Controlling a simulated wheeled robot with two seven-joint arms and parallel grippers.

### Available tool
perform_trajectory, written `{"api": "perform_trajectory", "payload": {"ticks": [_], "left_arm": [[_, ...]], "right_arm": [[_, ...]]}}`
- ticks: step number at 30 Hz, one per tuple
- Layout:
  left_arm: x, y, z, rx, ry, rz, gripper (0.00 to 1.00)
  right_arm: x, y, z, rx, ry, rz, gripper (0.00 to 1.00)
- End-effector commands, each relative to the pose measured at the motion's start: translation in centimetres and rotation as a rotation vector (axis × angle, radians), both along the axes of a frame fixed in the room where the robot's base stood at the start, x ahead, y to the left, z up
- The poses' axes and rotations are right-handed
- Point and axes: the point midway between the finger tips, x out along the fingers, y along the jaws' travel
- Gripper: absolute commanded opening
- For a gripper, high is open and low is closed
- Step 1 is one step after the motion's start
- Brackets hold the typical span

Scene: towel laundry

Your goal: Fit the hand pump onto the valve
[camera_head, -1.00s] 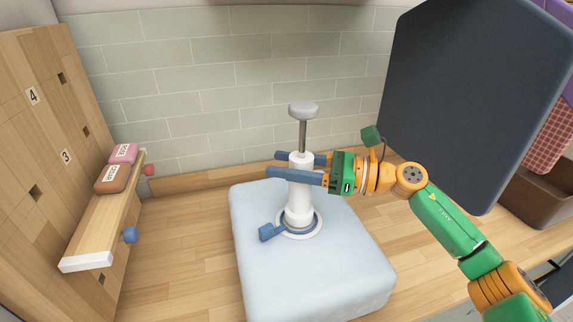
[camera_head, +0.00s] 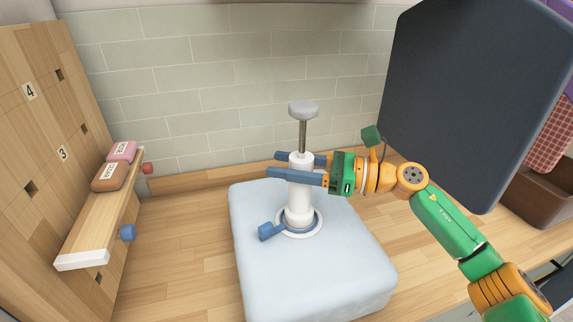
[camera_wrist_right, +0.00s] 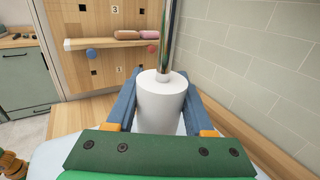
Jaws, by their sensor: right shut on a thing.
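The white hand pump (camera_head: 299,200) stands upright over the valve (camera_head: 316,232), a white ring with a blue part set in the top of a pale blue padded block (camera_head: 310,275). A blue lever (camera_head: 269,232) sticks out at the ring's left. The pump's base appears to meet the ring; its exact seating is hidden. Its steel rod and grey handle (camera_head: 303,110) are raised. My right gripper (camera_head: 284,166) is shut around the upper pump body, coming from the right. In the right wrist view, the blue fingers flank the pump body (camera_wrist_right: 161,104).
A wooden pegboard with a shelf (camera_head: 95,235) stands at the left, holding a brown bundle (camera_head: 110,177) and a pink bundle (camera_head: 122,151). A large dark panel (camera_head: 475,95) and a brown bin (camera_head: 540,193) are at the right. The wooden counter (camera_head: 185,270) left of the block is clear.

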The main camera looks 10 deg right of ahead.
Motion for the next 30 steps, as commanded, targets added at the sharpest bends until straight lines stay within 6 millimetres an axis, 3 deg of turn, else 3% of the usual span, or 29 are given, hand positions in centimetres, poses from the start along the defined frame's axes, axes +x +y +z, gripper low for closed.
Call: {"api": "perform_trajectory", "payload": {"ticks": [30], "left_arm": [[0.01,0.01,-0.71,0.0,0.0,0.0,0.5]], "right_arm": [[0.0,0.0,-0.49,0.001,0.0,0.0,0.0]]}}
